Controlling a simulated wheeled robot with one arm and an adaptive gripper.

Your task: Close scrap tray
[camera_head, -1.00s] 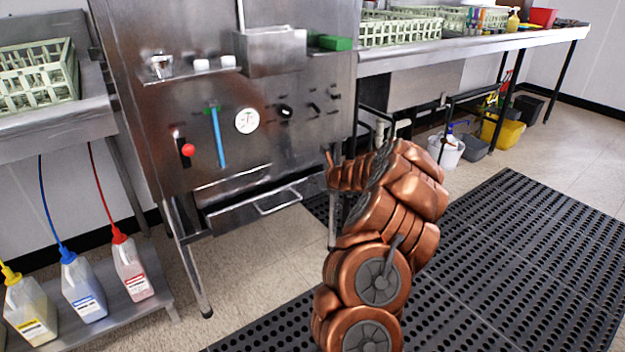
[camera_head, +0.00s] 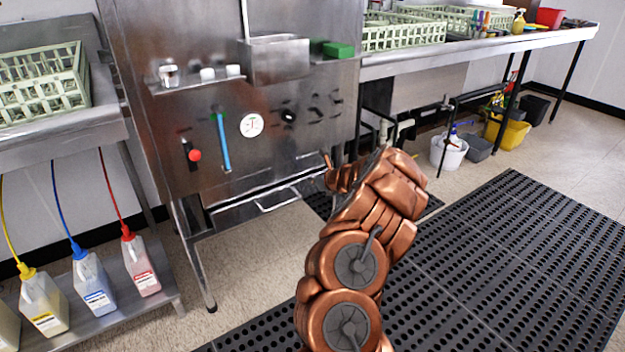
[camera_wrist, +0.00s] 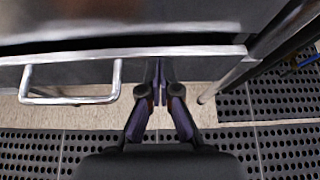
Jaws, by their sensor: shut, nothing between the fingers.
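The scrap tray (camera_head: 238,213) is a steel drawer under the front panel of the steel machine. It has a bar handle (camera_head: 279,200). In the wrist view the tray front (camera_wrist: 205,54) crosses the upper part, with its handle (camera_wrist: 70,99) at the left. A dark gap shows between the tray's top edge and the panel above, so the tray looks slightly out. My gripper (camera_wrist: 158,78) is shut and empty, its fingertips at the right part of the tray front, right of the handle. I cannot tell whether they touch it. In the head view my arm mostly hides the gripper.
A machine leg (camera_wrist: 225,78) stands just right of the tray. Bottles (camera_head: 95,283) stand on a low shelf at the left. A black perforated mat (camera_head: 490,255) covers the floor at the right. A white bucket (camera_head: 449,153) stands under the right-hand counter.

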